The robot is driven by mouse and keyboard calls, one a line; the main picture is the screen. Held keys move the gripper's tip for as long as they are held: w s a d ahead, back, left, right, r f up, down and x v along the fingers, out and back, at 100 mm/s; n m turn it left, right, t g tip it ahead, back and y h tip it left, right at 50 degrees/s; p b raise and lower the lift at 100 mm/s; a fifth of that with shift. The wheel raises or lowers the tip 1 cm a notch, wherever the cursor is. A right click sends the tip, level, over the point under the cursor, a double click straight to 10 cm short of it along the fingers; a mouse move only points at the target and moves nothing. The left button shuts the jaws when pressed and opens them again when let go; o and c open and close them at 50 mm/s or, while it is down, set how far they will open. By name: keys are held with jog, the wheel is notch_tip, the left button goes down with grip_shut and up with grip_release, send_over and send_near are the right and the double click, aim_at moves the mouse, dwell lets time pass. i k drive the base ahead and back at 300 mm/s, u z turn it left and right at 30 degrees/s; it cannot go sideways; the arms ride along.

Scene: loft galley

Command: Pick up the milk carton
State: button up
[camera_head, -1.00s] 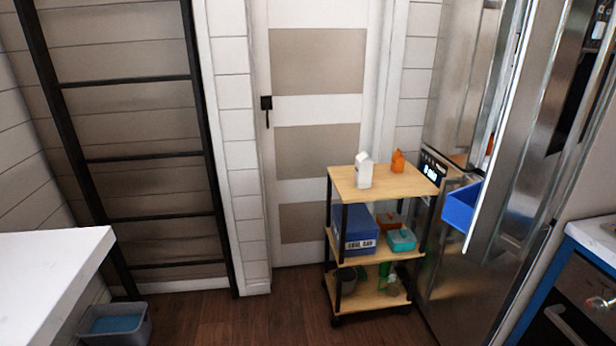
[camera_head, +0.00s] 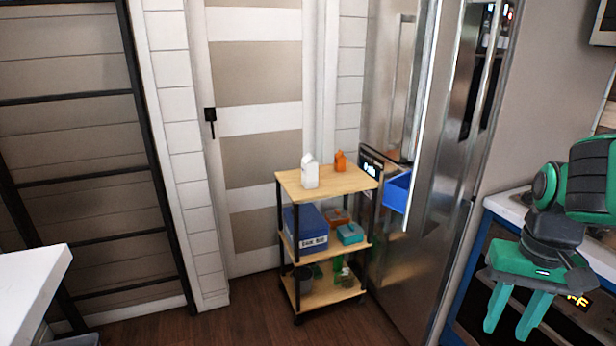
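A white milk carton (camera_head: 310,172) with a gabled top stands upright on the wooden top shelf of a cart (camera_head: 340,185). A smaller orange carton (camera_head: 340,161) stands behind it to the right, apart from it. My gripper (camera_head: 509,334) is at the lower right, in front of the oven, pointing down. Its two green fingers are apart with nothing seen between them. It is far to the right of the milk carton and does not touch it.
The cart's lower shelves hold a blue box (camera_head: 306,228), a teal container (camera_head: 350,233) and other small items. A steel fridge (camera_head: 440,150) with a blue bin (camera_head: 397,191) stands right of the cart. A white counter (camera_head: 30,290) is at left. The wooden floor before the cart is clear.

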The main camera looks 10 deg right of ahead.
aim_at(309, 167)
jog(key=k, duration=0.4)
jog(key=u, duration=0.45)
jog(key=i, duration=1.75)
jog(key=z, duration=0.15)
